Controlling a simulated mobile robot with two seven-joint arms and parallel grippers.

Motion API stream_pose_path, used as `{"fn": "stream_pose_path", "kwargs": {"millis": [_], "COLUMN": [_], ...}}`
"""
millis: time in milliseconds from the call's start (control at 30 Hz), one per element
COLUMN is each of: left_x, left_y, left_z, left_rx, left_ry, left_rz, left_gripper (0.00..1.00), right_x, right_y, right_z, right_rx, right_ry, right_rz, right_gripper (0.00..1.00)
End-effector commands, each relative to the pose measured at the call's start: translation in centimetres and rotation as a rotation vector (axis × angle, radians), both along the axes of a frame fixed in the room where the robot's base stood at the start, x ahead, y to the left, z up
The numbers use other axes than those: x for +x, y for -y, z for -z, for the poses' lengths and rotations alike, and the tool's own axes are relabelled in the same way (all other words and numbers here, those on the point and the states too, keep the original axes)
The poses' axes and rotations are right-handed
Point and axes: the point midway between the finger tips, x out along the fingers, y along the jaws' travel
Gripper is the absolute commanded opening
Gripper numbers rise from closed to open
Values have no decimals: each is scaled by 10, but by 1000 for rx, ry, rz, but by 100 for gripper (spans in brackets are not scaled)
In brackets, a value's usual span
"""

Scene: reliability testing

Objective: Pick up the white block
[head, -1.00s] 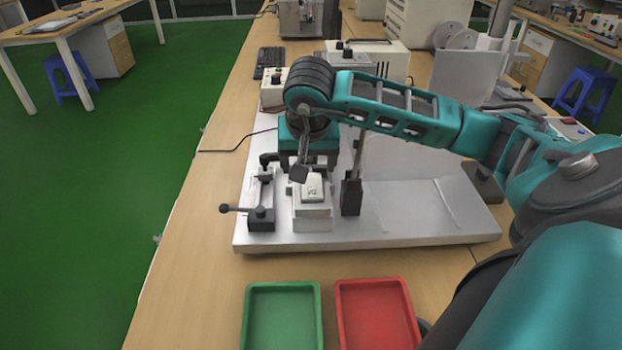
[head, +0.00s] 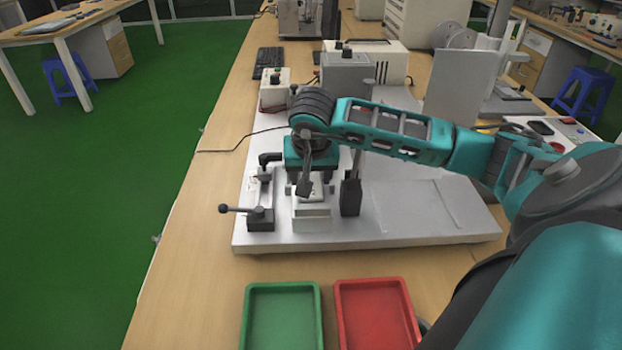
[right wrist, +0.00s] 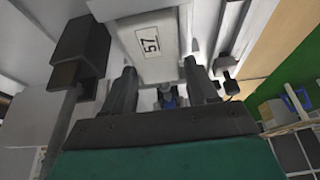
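The white block (head: 317,190) sits on the pale stand of the test fixture (head: 312,217), partly hidden by my right arm in the head view. In the right wrist view the white block (right wrist: 143,42) shows a label reading 57. My right gripper (head: 309,184) is over the block, pointing down. In the right wrist view my right gripper (right wrist: 160,68) is open, its two dark fingers apart on either side of the block's near end. I cannot tell whether they touch it. My left gripper is not in view.
A black lever clamp (head: 260,215) stands left of the fixture, and a black post (head: 351,195) stands close on its right. A green tray (head: 283,288) and a red tray (head: 372,283) lie in front. The right part of the white base plate (head: 415,215) is clear.

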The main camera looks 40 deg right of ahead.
Motion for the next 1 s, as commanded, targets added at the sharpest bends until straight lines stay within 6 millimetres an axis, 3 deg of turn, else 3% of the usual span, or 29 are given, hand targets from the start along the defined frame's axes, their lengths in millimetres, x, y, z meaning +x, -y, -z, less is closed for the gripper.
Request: {"fn": "stream_pose_path", "kwargs": {"millis": [67, 433, 767, 1000], "left_x": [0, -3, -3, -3], "left_y": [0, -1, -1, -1], "left_z": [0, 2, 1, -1], "left_rx": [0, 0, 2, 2], "left_ry": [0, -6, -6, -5], "left_rz": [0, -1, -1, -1], "left_gripper": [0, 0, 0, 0], "right_x": [0, 0, 0, 1], "right_y": [0, 0, 0, 1], "right_z": [0, 0, -4, -31], "right_rx": [0, 0, 0, -2], "right_ry": [0, 0, 2, 6], "right_rz": [0, 0, 1, 0], "right_gripper": [50, 14, 14, 14]}}
